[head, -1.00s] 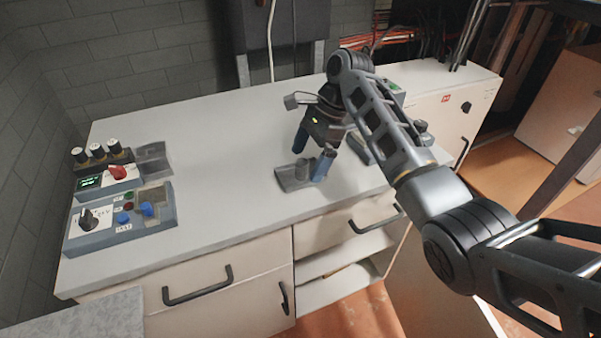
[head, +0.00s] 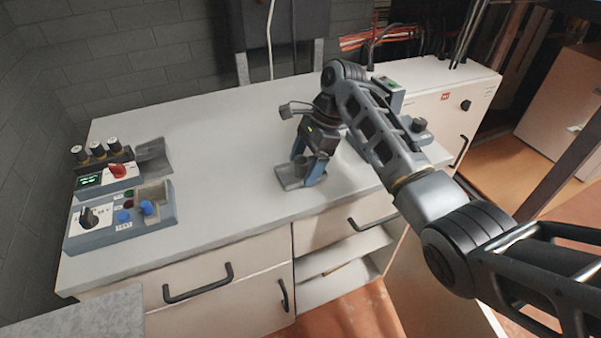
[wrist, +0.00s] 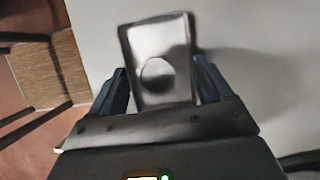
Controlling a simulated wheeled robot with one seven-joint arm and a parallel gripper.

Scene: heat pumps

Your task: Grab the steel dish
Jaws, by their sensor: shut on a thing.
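The steel dish (head: 288,178) is a small grey metal piece with a round raised part, near the front edge of the worktop. The near end of the dish is hidden by the gripper body. The dish appears to be still at the worktop surface.
Control boxes with knobs and buttons (head: 120,218) stand at the left of the worktop (head: 220,130). A grey metal piece (head: 153,157) lies behind them. A small device with a green button (head: 388,95) is behind my arm. The middle of the worktop is clear.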

